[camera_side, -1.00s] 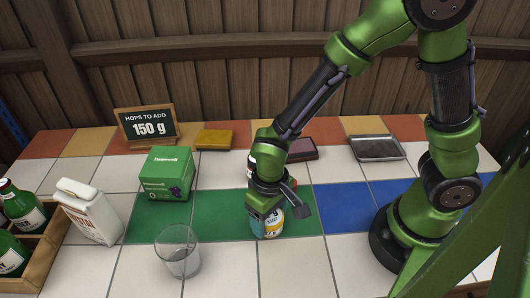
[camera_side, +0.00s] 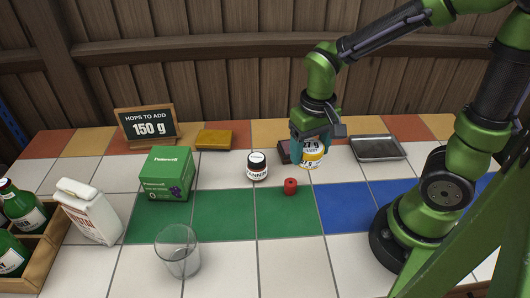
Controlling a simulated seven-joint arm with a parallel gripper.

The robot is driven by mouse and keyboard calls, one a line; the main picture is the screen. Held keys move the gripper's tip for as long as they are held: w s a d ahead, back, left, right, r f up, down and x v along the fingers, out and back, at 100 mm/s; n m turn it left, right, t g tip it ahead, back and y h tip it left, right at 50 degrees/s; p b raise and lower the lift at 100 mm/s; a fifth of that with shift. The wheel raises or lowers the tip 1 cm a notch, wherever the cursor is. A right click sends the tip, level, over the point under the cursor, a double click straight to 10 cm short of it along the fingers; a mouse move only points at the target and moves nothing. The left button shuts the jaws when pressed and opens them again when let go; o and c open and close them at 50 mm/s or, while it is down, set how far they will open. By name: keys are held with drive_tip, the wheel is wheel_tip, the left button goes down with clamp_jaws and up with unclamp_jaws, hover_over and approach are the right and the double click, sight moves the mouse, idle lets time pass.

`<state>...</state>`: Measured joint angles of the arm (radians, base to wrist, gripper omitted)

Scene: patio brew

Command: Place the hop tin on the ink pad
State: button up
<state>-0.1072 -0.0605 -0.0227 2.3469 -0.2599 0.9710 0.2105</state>
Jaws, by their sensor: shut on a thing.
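My gripper (camera_side: 314,140) is shut on a small tin (camera_side: 312,153) with a yellow and white label ending in "7 g", apparently the hop tin. It holds the tin upright toward the back of the table.
A grey metal tray (camera_side: 377,148) lies right, a yellow sponge-like block (camera_side: 215,139) left. A green box (camera_side: 167,174), glass (camera_side: 179,252), carton (camera_side: 89,212) and bottle crate (camera_side: 48,252) stand further left.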

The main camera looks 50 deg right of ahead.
drive_tip(key=s+d+f, duration=0.2)
drive_tip(key=s+d, duration=0.4)
drive_tip(key=d, duration=0.1)
drive_tip(key=w+d, duration=0.1)
drive_tip(key=w, duration=0.4)
drive_tip(key=w+d+f, duration=0.1)
drive_tip(key=w, duration=0.8)
drive_tip(key=shift+w+d+f, duration=0.3)
drive_tip(key=shift+w+d, duration=0.05)
drive_tip(key=shift+d, duration=0.05)
drive_tip(key=f, duration=0.2)
drive_tip(key=shift+w+d+f, duration=0.1)
drive_tip(key=shift+w+f, duration=0.25)
drive_tip(key=shift+w, duration=0.05)
drive_tip(key=shift+f, duration=0.45)
drive_tip(key=shift+f, duration=0.2)
drive_tip(key=o, duration=1)
